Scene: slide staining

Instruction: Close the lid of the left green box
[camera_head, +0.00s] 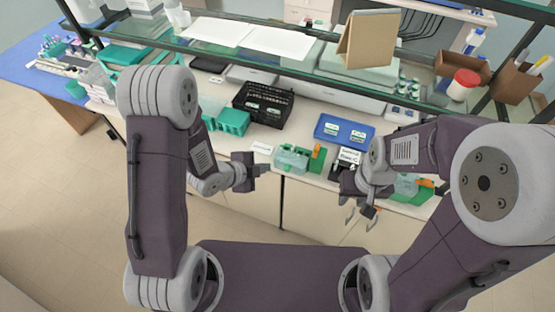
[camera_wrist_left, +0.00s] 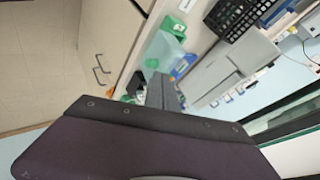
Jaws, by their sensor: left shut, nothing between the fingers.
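The left green box (camera_head: 292,160) is translucent pale green and stands near the front edge of the bench. A darker green part (camera_head: 316,163) with an orange piece is at its right side; I cannot tell clearly how its lid sits. A translucent green box also shows in the left wrist view (camera_wrist_left: 166,50), beyond the fingers. My left gripper (camera_head: 264,169) is shut and empty, just left of the left box and apart from it. Another green box (camera_head: 408,187) is partly hidden behind my right arm.
A black crate (camera_head: 263,104) and a blue tray (camera_head: 344,131) stand behind the boxes. Teal racks (camera_head: 232,122) stand to the left. A glass shelf with a cardboard stand (camera_head: 369,38) runs above the bench. The floor in front is clear.

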